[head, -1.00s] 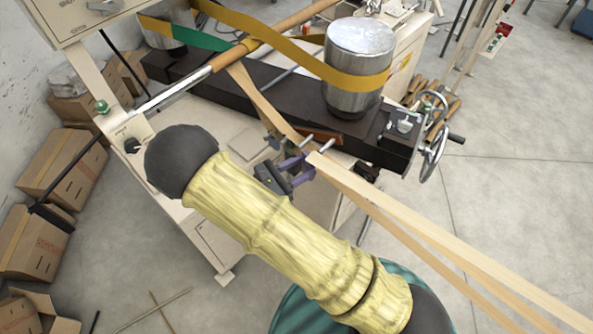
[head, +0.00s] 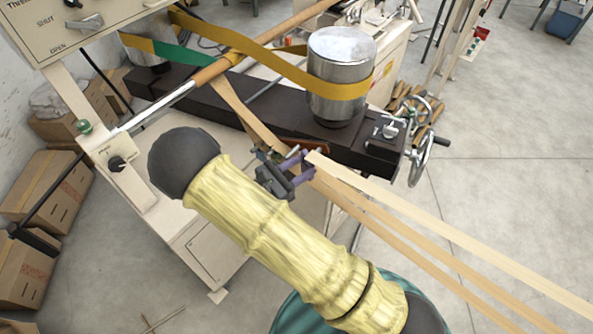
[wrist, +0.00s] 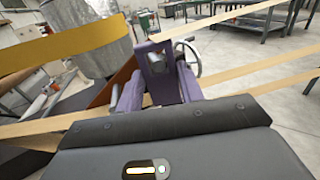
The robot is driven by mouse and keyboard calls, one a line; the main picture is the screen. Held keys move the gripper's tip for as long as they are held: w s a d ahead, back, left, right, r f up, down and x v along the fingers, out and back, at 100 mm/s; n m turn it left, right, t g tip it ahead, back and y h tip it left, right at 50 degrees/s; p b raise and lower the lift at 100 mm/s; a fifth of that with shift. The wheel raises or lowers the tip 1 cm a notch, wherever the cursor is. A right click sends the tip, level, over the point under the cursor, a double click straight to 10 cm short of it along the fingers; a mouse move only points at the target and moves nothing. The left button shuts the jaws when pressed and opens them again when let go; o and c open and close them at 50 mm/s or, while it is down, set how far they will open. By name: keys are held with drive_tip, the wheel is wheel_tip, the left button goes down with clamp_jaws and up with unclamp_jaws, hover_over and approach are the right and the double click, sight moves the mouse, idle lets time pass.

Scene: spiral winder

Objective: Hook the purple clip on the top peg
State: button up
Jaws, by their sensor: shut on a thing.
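My gripper (head: 290,178) is beside the paper strips, below the dark winder beam. In the wrist view my gripper (wrist: 158,92) is shut on the purple clip (wrist: 157,58), an upright purple plate with a dark opening, held between the fingers. In the head view the clip is small and hard to tell from the purple fingers. Short metal pegs (head: 292,152) stick out close to the gripper's tip, near the end of a pale strip (head: 330,167). I cannot tell whether the clip touches a peg; the wrist view shows no clear peg.
The dark beam (head: 210,112) carries a steel drum (head: 341,80) with a yellow belt (head: 240,45). A handwheel (head: 420,150) stands at its right end. Pale strips run to the lower right. A control box (head: 70,25) is upper left; cardboard boxes (head: 40,185) stand at left.

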sight(303, 165)
drive_tip(key=shift+w+d, duration=0.65)
drive_tip(key=shift+w, duration=0.2)
drive_tip(key=shift+w+d+f+b, duration=0.3)
drive_tip(key=shift+w+d+f, duration=0.05)
drive_tip(key=shift+w+f, duration=0.1)
drive_tip(key=o, duration=1.1)
drive_tip(key=shift+c, duration=0.2)
drive_tip(key=shift+a, duration=0.1)
drive_tip(key=b+v, duration=0.5)
drive_tip(key=v, duration=1.2)
drive_tip(key=shift+s, duration=0.2)
